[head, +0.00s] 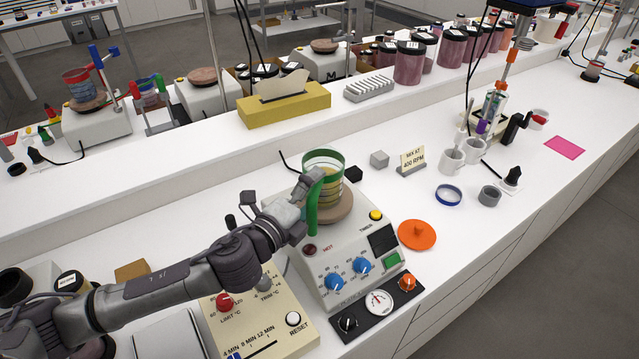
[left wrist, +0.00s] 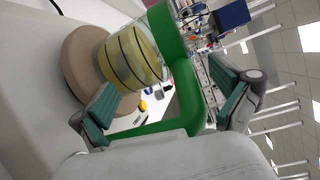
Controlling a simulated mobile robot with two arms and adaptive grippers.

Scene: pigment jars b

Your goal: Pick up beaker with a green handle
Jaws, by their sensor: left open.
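The beaker (head: 331,190) is clear with dark ring lines, yellowish contents, a green rim band and a green handle (head: 312,209). It stands upright on the round brown top plate (head: 338,212) of a white hotplate stirrer (head: 352,258). My left gripper (head: 303,203) is at the handle side of the beaker. In the left wrist view its two green-padded fingers (left wrist: 163,82) are apart, with the green handle (left wrist: 184,92) between them. The handle does not look clamped; whether a finger touches it I cannot tell. My right gripper is not in view.
An orange lid (head: 417,235) lies right of the stirrer. A beige control box (head: 262,318) stands in front-left, below my left arm. The right counter has free room.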

